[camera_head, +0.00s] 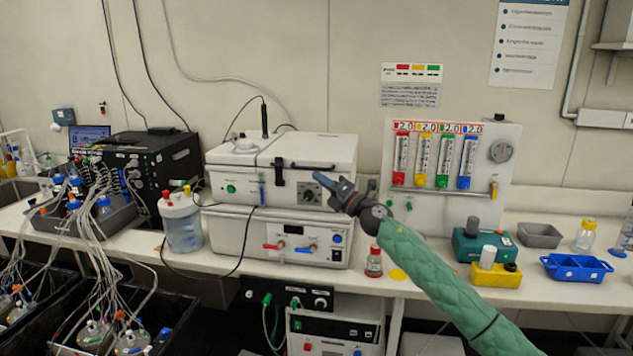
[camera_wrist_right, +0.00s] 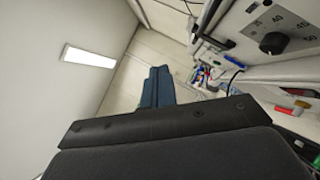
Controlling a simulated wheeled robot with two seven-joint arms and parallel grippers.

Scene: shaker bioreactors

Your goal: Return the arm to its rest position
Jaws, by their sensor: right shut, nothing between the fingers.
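My right arm, in a green quilted sleeve, reaches in from the lower right of the head view. My right gripper (camera_head: 322,180) is shut and empty, with its dark blue fingertips in front of the white shaker unit (camera_head: 232,188) near its dial. I cannot tell whether it touches the unit. In the right wrist view the blue fingers (camera_wrist_right: 157,88) are together beyond the dark gripper body, and the unit's dial (camera_wrist_right: 272,42) shows at the upper right. The shaker unit's lid is down. My left gripper is not in view.
A second white unit (camera_head: 228,235) sits below on the bench. A flowmeter panel (camera_head: 450,205), a blue tray (camera_head: 577,268) and a grey tray (camera_head: 540,236) are further right. Cables hang at the left.

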